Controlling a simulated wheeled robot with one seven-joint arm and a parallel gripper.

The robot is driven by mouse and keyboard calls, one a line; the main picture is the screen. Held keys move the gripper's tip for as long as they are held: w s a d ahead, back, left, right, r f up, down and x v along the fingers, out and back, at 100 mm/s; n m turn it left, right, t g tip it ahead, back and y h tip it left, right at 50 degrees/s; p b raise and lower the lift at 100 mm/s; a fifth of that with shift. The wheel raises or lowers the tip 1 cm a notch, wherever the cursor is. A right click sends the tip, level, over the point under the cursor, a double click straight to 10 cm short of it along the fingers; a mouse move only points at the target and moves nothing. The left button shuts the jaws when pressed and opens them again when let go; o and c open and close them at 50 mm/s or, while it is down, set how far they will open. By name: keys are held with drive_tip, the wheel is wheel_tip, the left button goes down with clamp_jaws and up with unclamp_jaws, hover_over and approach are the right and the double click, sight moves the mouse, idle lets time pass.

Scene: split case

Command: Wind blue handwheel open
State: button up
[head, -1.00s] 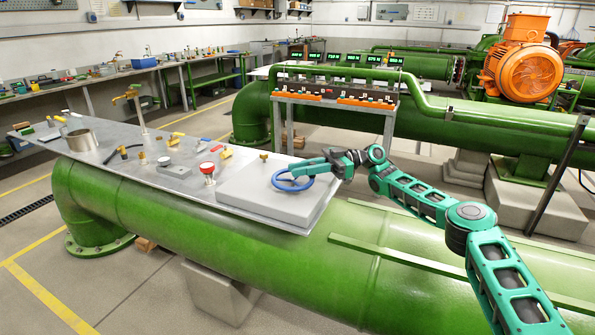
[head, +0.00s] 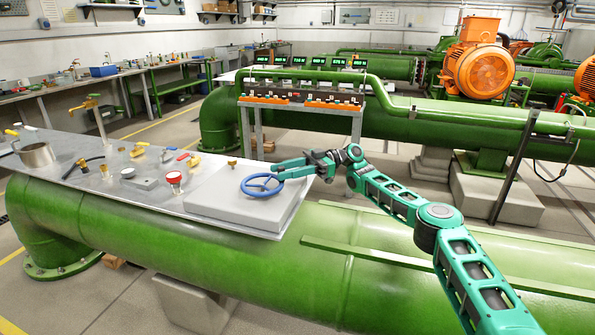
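The blue handwheel (head: 262,193) lies nearly flat above a grey raised block (head: 230,207) at the right end of the metal bench top. Its rim and spokes show. My gripper (head: 279,170) reaches in from the right, with its fingers at the far right part of the wheel's rim. The fingertips overlap the rim in the picture. Whether they are closed on it or only touch it is too small to tell.
A red knob (head: 174,178), a metal cup (head: 37,155) and yellow-handled valves stand left of the block on the bench top (head: 120,190). A green pipe (head: 180,240) runs beneath. A rack of small displays stands behind.

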drive_tip(key=v, duration=0.6)
drive_tip(key=shift+w, duration=0.1)
drive_tip(key=shift+c, duration=0.2)
